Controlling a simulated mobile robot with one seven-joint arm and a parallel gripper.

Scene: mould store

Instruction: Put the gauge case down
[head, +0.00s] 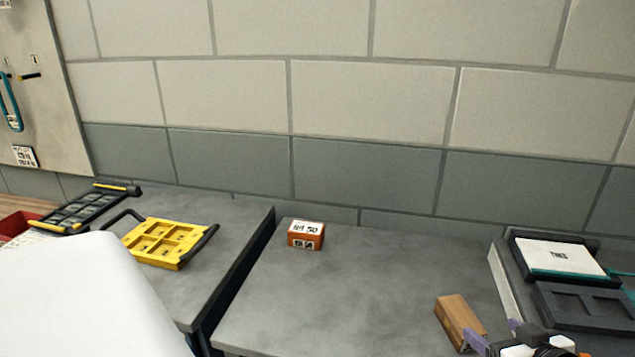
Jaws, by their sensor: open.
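A brown wooden block-like case (460,318) lies on the right part of the middle grey table, and I take it for the gauge case. No label on it is readable. My gripper (496,338) is at the bottom right edge of the head view, with purple fingertips. It is open, and its left fingertip is close to the near end of the wooden case. I cannot tell whether they touch. Most of my gripper is cut off by the frame's bottom edge.
A small orange box (305,243) with white labels stands at the middle table's (345,305) back edge. The table's centre is clear. On the left table are a yellow tray (166,243) and a black rack (92,207). Dark trays (560,257) stand at right.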

